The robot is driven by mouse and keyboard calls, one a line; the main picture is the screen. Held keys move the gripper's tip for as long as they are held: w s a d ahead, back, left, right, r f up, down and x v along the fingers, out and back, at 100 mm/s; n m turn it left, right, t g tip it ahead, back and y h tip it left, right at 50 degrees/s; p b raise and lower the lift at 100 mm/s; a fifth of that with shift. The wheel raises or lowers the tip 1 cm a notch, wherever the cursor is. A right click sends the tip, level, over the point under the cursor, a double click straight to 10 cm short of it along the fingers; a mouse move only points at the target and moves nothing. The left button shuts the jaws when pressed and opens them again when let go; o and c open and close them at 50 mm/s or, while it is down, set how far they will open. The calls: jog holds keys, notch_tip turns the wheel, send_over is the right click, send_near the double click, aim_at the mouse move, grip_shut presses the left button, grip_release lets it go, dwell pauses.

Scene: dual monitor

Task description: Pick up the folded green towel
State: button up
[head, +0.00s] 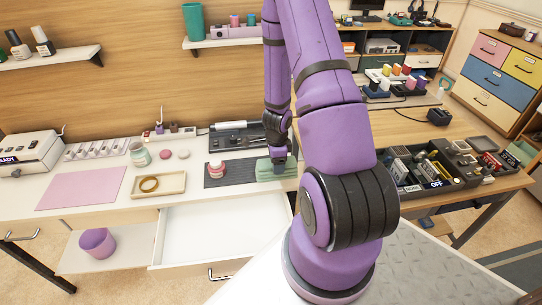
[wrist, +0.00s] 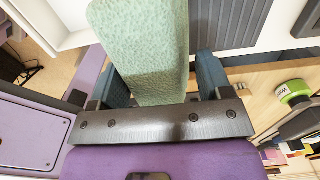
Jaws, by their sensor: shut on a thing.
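The folded green towel (head: 268,171) lies at the right end of the dark grey mat (head: 238,180) on the white desk in the head view. My gripper (head: 279,160) is over it, partly hidden by my arm. In the wrist view the towel (wrist: 142,40) runs up between the two dark blue fingers of my gripper (wrist: 160,85), and the gripper is shut on it. I cannot tell whether the towel is clear of the mat.
An open white drawer (head: 225,235) juts out below the desk. A tray with a ring (head: 172,184) and a pink mat (head: 82,188) lie further left. A black tray unit (head: 240,135) is behind.

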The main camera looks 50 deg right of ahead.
jog(key=s+a, duration=0.2)
jog(key=s, duration=0.5)
jog(key=shift+s+r, duration=0.2)
jog(key=shift+r, duration=0.2)
